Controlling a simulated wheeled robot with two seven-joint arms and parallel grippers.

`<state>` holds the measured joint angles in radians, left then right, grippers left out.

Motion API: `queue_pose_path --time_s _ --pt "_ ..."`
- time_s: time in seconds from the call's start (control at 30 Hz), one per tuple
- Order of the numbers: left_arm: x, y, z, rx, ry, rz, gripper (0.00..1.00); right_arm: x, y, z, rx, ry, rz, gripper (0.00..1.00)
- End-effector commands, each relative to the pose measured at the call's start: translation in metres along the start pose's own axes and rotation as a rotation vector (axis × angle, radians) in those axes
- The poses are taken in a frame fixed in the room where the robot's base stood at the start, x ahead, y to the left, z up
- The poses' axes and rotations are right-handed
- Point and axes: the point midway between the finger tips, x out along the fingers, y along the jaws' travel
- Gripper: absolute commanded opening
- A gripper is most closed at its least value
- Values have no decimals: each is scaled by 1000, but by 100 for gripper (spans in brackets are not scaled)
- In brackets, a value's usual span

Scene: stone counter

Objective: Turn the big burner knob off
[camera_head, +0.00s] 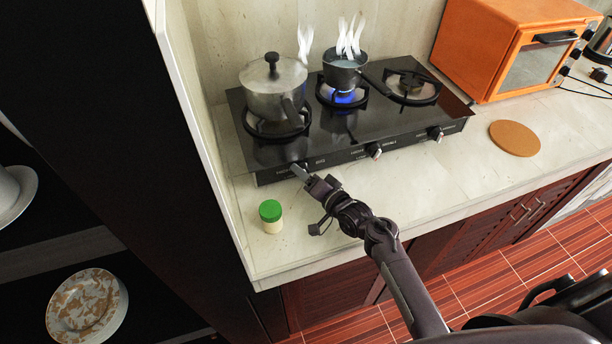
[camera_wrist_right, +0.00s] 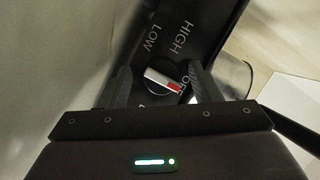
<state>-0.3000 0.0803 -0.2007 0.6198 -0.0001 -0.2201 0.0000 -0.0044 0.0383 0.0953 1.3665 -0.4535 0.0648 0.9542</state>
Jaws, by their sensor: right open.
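The black stove (camera_head: 340,128) stands on the counter with a lidded pot (camera_head: 272,88) on its left burner and a small pan (camera_head: 344,72) over a blue flame in the middle. My right gripper (camera_head: 300,172) is at the left end of the stove's front panel, hiding most of the left knob there. In the right wrist view that knob (camera_wrist_right: 163,80) has a silver bar with a red end beside the OFF lettering. The open fingers of my right gripper (camera_wrist_right: 161,78) stand on either side of the knob, with gaps visible. My left gripper is not in view.
The middle knob (camera_head: 374,151) and right knob (camera_head: 436,134) are on the same panel. A green-capped jar (camera_head: 271,216) stands left of my right gripper. An orange oven (camera_head: 510,50) and a round cork mat (camera_head: 515,138) are at right. A wall panel borders the counter's left.

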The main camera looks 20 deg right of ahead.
Motion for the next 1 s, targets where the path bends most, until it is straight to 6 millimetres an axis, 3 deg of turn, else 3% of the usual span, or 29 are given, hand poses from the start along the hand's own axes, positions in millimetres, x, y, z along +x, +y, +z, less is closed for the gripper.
queue_pose_path --time_s 0.23,0.63,1.0 --pt "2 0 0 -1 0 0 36 -10 1 1 -1 0 1 57" --pt "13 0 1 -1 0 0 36 -70 2 1 -1 0 1 57" --pt "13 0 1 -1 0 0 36 -78 0 0 0 0 0 57"
